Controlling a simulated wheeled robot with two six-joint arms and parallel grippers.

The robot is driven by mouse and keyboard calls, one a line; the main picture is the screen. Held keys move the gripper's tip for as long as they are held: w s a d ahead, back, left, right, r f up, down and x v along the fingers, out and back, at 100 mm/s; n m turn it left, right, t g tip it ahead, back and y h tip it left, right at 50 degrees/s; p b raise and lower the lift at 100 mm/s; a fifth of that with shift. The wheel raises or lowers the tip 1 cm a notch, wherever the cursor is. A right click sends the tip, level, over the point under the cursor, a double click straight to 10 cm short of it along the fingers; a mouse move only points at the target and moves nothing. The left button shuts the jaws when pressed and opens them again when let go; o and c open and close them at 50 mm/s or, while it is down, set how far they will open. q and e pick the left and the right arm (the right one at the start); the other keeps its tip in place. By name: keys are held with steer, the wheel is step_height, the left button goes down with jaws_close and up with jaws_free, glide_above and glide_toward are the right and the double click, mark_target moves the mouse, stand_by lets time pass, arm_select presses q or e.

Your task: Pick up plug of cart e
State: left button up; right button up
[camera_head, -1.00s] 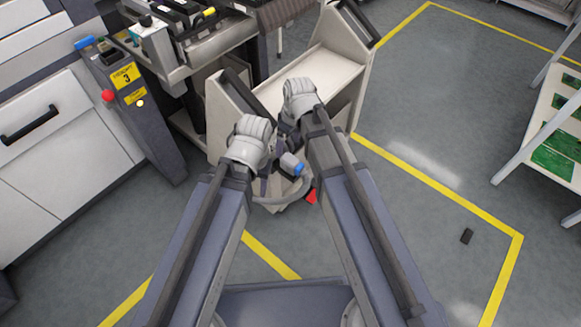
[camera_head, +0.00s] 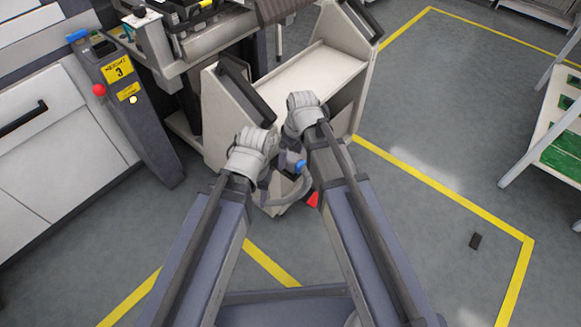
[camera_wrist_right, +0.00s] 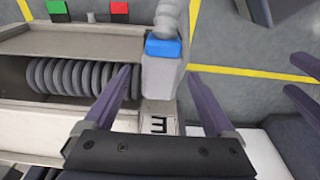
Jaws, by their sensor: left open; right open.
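The plug (camera_wrist_right: 162,75) of cart e is a grey block with a blue band and a thick grey cable. In the right wrist view it stands between the two spread fingers of my right gripper (camera_wrist_right: 158,77), which is open. A label with the letter E (camera_wrist_right: 158,124) shows just below it. In the head view the plug's blue part (camera_head: 300,166) shows between my arms, while the right gripper is mostly hidden by its wrist. Two purple fingers of my left gripper (camera_wrist_right: 302,82) show apart at the right edge of the wrist view, empty.
The cream cart (camera_head: 318,75) stands ahead, with a coiled grey hose (camera_wrist_right: 80,76) and green and red tabs by the plug. A control post (camera_head: 130,110) and cabinet stand left. Clear floor lies right, with a small black object (camera_head: 475,241) and a rack (camera_head: 550,125).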

jaws_close()
stand_by(0.8)
